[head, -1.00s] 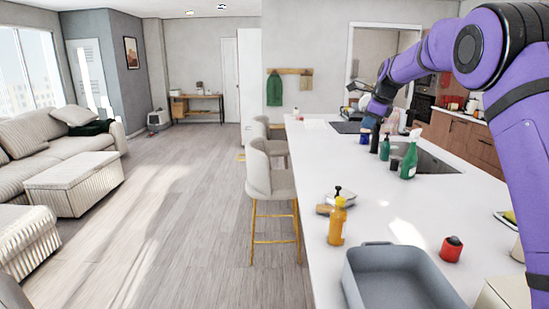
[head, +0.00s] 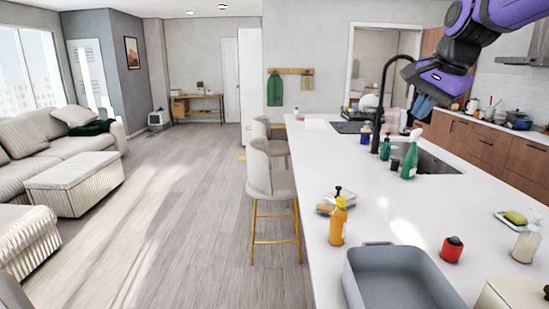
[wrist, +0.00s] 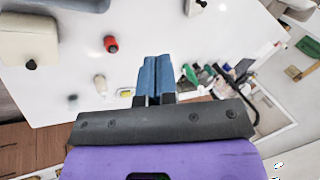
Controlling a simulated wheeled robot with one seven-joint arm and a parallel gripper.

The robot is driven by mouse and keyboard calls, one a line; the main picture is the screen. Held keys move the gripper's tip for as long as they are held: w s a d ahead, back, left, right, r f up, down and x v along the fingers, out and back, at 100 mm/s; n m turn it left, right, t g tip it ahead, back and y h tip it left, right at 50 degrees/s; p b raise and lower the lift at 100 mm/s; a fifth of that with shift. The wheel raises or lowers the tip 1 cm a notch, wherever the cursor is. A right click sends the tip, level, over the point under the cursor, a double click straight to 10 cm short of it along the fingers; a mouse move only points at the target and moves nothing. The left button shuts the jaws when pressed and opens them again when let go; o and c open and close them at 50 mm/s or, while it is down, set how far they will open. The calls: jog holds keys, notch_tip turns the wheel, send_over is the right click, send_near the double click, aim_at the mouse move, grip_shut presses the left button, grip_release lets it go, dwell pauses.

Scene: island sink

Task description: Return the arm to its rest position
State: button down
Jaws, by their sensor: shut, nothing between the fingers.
jog(key=s+f+n, duration=0.3)
jog(key=s, duration=0.5)
jog(key=s+f+n+h, duration=0.1)
jog(key=s+f+n, duration=0.2)
jog(key=s, duration=0.6)
jog(key=s+f+n, duration=0.3)
jog(key=s+n, duration=0.1)
jog(key=s, duration=0.5)
jog(key=shift+s+a+f+n+h, duration=0.2)
jog(key=shift+f+n+h, duration=0.1)
jog(key=shift+n, duration=0.1)
